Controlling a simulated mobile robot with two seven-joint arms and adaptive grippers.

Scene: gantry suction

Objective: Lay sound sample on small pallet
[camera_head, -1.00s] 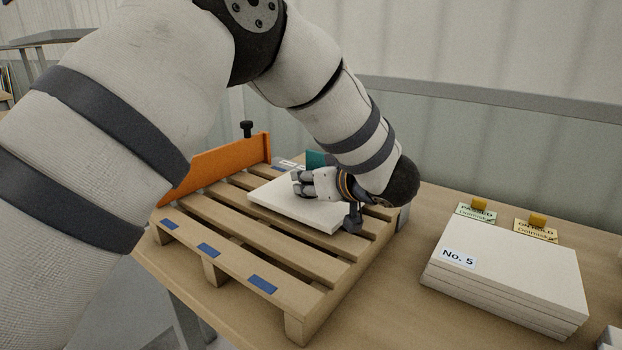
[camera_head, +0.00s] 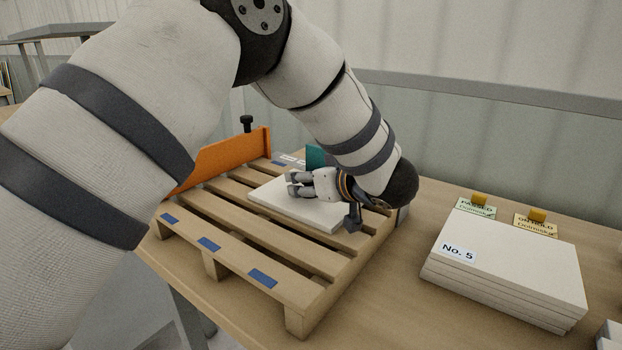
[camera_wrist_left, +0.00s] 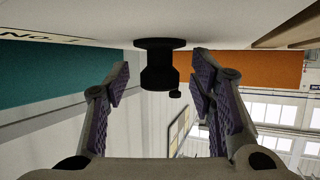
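A white sample board (camera_head: 270,201) lies flat on the slats of the small wooden pallet (camera_head: 290,270). It also fills the top of the left wrist view (camera_wrist_left: 220,20), with part of a printed label at its left. My left gripper (camera_head: 292,184) is low over the board. In the wrist view its fingers (camera_wrist_left: 160,80) stand apart, on both sides of a black cup-like knob (camera_wrist_left: 158,65) that meets the white surface. Gaps show between knob and fingers. My gripper hides the knob in the head view. My right gripper is not in view.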

